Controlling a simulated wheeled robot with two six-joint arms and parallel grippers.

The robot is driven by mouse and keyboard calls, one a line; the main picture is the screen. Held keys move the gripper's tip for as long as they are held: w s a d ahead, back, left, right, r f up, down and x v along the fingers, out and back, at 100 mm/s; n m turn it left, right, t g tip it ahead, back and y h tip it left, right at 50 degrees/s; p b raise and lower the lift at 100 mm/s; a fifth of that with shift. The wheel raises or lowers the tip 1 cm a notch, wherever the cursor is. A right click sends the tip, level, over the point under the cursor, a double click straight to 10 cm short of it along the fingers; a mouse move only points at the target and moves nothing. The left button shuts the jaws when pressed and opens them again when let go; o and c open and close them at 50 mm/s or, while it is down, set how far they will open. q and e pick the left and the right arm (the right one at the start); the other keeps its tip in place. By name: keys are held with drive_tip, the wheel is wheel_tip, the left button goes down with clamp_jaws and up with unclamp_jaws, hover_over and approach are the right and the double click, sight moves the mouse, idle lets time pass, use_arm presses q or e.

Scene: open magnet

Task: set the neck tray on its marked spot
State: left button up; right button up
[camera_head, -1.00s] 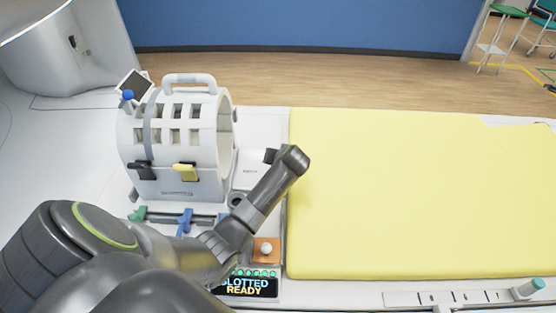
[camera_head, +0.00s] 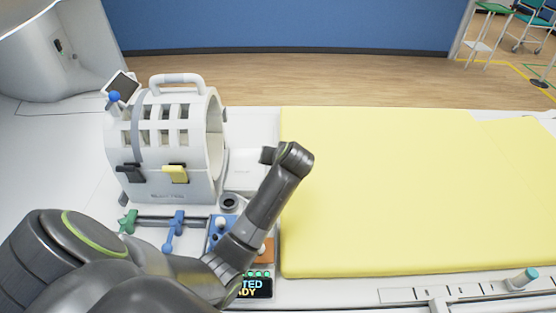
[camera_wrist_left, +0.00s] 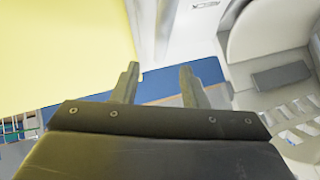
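A flat white piece (camera_head: 243,168), possibly the neck tray, lies between the white head coil (camera_head: 160,185) and the yellow mattress. I cannot tell whether it sits on a marked spot; no marking shows clearly. My left gripper (camera_head: 267,155) hangs over the mattress edge, just right of this piece, with its fingers mostly hidden by the wrist. In the left wrist view the two fingers (camera_wrist_left: 158,72) are spread with nothing between them. The white piece (camera_wrist_left: 185,25) shows beyond them. My right gripper is not in view.
The yellow mattress (camera_head: 400,190) fills the right side. In front of the coil are a green knob (camera_head: 128,222), a blue lever (camera_head: 174,232) and a blue block with a white knob (camera_head: 221,224). My arm partly covers a lit display (camera_head: 257,287) and an orange block (camera_head: 267,248).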

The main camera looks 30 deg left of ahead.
use_arm(q)
drive_tip(key=shift+v, duration=1.85)
drive_tip(key=shift+f, duration=0.1)
